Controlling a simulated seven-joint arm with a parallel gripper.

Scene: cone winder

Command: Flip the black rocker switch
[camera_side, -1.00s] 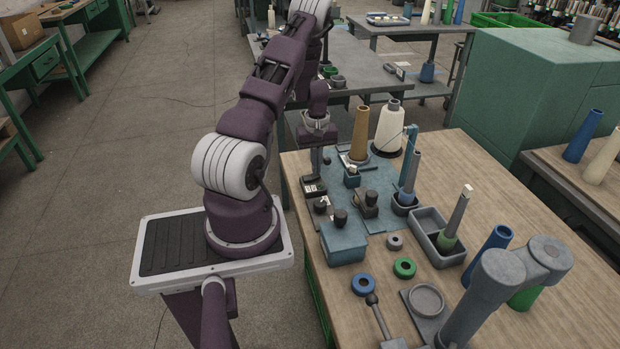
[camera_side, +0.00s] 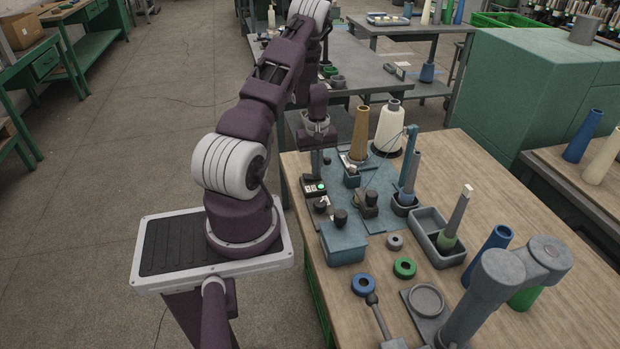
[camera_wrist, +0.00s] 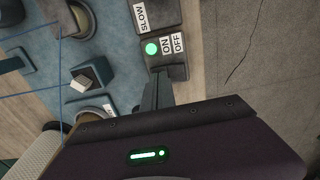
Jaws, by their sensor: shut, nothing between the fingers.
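The switch box (camera_side: 311,190) is a small dark box at the left edge of the bench, and its lamp glows green. In the wrist view the same box (camera_wrist: 181,70) carries white ON and OFF labels beside the lit green lamp (camera_wrist: 151,48). The black rocker is hard to make out there, dark on dark and partly behind my fingers. My gripper (camera_side: 316,172) points down at the box, shut and empty. In the wrist view its fingertips (camera_wrist: 161,84) are at the box's near edge, close to the OFF side. I cannot tell whether they touch it.
A box labelled SLOW (camera_wrist: 150,12) adjoins the switch box. Dark knobs (camera_side: 340,217) stand close by on the blue winder plate. A brown cone (camera_side: 360,132) and a white yarn cone (camera_side: 389,130) stand behind. The floor left of the bench is open.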

